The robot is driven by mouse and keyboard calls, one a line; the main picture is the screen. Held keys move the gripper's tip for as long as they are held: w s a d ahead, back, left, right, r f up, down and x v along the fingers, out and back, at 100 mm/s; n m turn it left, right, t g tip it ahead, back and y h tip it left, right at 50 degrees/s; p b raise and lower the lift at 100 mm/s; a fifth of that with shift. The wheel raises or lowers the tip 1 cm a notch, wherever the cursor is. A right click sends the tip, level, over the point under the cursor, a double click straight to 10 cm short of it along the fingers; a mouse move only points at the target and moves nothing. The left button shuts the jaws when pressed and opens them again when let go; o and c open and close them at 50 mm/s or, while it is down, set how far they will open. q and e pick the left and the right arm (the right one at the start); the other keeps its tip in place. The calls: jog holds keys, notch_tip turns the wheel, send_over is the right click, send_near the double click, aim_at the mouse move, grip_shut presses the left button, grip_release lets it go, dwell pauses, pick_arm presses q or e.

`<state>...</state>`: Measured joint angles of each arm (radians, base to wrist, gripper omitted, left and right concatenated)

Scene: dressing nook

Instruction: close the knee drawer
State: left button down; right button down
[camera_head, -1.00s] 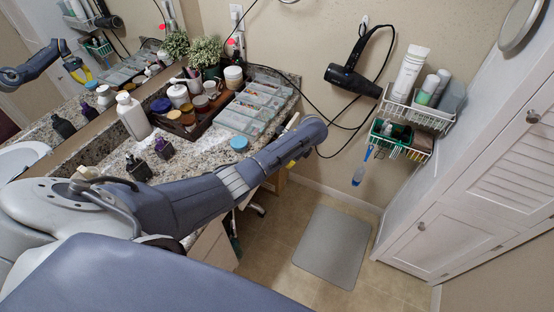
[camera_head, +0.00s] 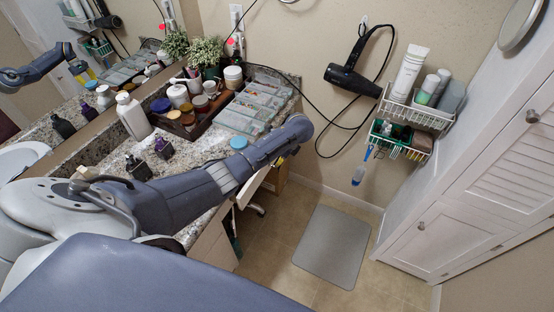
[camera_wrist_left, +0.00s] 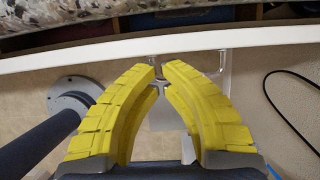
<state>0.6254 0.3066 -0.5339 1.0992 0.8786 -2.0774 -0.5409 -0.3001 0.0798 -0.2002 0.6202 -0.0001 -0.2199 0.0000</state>
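The knee drawer is under the granite counter. Its white front edge (camera_wrist_left: 90,55) crosses the top of the left wrist view, with a dark gap holding coloured items between it and the counter, so the drawer stands open. In the head view, part of its white front (camera_head: 252,188) shows beyond my left forearm. A metal pull (camera_wrist_left: 222,62) is on the front. My left gripper (camera_wrist_left: 159,70) has yellow fingers whose tips nearly meet, with nothing visible held. The tips are just outside the drawer front; contact is unclear. My right gripper is not in view.
The granite counter (camera_head: 208,146) holds bottles, a tray of jars and a clear organizer (camera_head: 252,108). A hair dryer (camera_head: 352,70) and wire baskets hang on the wall. A grey mat (camera_head: 332,246) lies on open floor. A black cable (camera_wrist_left: 285,110) shows at right in the wrist view.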

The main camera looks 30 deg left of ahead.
pick_arm(q)
jog(key=shift+a, duration=1.25)
jog(key=shift+d, duration=0.1)
jog(key=d+r, duration=0.7)
jog(key=r, duration=0.2)
jog(key=w+a+f+h, duration=0.1)
jog(key=w+a+f, duration=0.3)
jog(key=a+f, duration=0.3)
jog(key=shift+a+f+h, duration=0.3)
jog(key=shift+a+f, duration=0.1)
jog(key=shift+f, duration=0.5)
